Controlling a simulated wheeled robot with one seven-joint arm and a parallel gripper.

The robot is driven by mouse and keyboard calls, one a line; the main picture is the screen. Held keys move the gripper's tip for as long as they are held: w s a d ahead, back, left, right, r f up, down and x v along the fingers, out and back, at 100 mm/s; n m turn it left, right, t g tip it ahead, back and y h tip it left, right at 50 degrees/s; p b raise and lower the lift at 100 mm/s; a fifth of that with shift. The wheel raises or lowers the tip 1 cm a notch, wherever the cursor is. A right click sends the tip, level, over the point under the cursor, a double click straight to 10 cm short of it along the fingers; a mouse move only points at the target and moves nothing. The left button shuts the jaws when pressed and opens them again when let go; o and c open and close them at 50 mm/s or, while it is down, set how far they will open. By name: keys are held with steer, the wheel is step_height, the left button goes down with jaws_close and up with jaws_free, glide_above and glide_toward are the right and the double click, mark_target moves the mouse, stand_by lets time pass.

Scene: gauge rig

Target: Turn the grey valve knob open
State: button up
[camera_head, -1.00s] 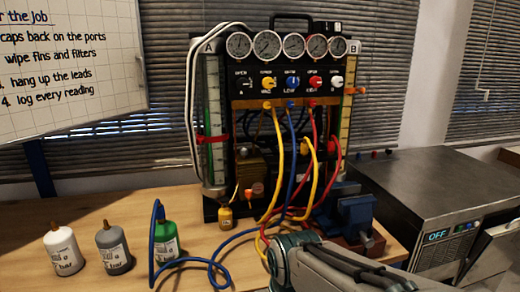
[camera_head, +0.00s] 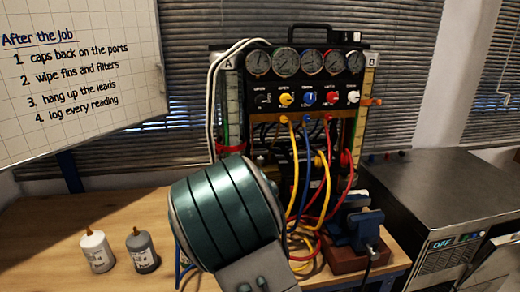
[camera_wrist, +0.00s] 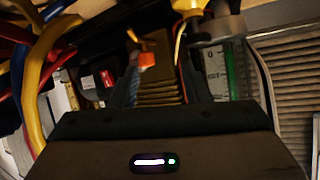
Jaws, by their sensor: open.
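The black manifold panel (camera_head: 270,84) has a row of valve knobs under its gauges. The leftmost knob (camera_head: 262,100) looks dark; then come yellow, blue and red ones, and a pale white-grey knob (camera_head: 352,97) at the right end. Which one counts as the grey knob is hard to tell from the colours. My arm's teal link stands in front of the rig's lower left, so my gripper is hidden there. In the wrist view my open gripper (camera_wrist: 158,78) points at the rig's lower part. A ribbed brown block (camera_wrist: 158,88) and an orange knob (camera_wrist: 147,60) show between the fingers. No panel knob is recognisable there.
Yellow, blue and red hoses (camera_head: 322,190) hang in front of the rig. A blue vise (camera_head: 352,225) stands at its right. White (camera_head: 97,252) and grey (camera_head: 142,251) bottles stand on the bench at left. A steel unit (camera_head: 455,200) is at far right.

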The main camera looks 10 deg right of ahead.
mark_target(261, 158)
step_height(261, 158, up, 9)
steer(key=w+a+m+t+h+p, duration=0.1)
steer(key=w+a+t+h+p, duration=0.25)
steer(key=h, duration=0.25)
steer(key=x, duration=0.4)
steer(key=p+x, duration=0.1)
steer(key=x, duration=0.8)
steer(key=shift+s+d+f, duration=0.2)
steer(key=shift+d+f, duration=0.05)
steer(key=shift+d, duration=0.25)
steer(key=shift+y, duration=0.3)
jaws_close()
